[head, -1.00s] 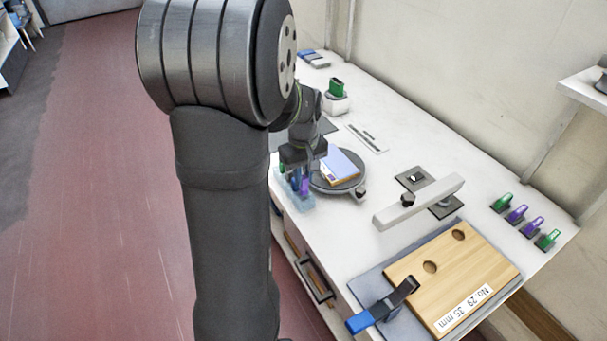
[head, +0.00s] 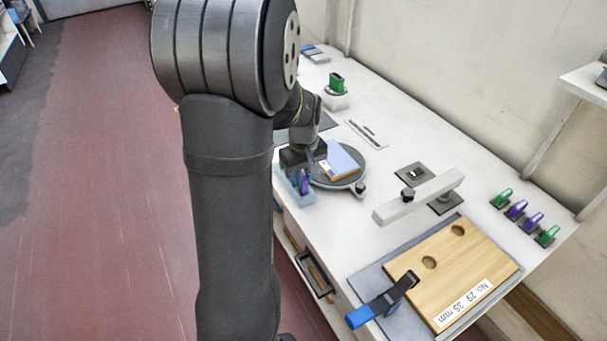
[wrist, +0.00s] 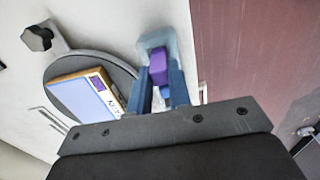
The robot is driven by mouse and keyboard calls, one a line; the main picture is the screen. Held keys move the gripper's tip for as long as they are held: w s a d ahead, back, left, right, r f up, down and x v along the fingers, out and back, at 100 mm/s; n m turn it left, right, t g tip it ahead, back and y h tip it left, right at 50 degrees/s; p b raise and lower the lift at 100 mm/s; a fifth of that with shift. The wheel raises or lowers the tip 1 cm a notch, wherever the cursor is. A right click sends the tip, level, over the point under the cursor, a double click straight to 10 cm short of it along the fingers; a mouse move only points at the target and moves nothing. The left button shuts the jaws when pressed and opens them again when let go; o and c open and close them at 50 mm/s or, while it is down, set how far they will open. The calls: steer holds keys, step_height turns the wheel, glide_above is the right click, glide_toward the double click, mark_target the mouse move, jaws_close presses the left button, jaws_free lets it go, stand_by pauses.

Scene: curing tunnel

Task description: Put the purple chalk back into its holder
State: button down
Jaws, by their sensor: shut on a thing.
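The purple chalk (wrist: 160,67) sits between the two blue fingers of my gripper (wrist: 159,80) in the wrist view, and the gripper is shut on it. The pale blue, see-through holder (wrist: 151,41) lies just beyond and around the chalk's far end in that view. In the head view the holder (head: 285,187) stands at the table's left edge. My gripper (head: 300,174) is right above it, pointing down, with purple (head: 305,185) showing at its fingers. How deep the chalk sits in the holder is hidden.
A round dark turntable (head: 350,182) with a blue-and-white box (head: 340,160) stands close right of the holder. A clamped wooden board (head: 470,265), a white bar (head: 420,199) and several green and purple clips lie farther right. Floor is left of the table.

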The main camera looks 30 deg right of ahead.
steer(key=c, duration=1.3)
jaws_free()
steer(key=shift+o, duration=0.2)
steer(key=shift+r, duration=3.5)
steer(key=shift+f, duration=3.5)
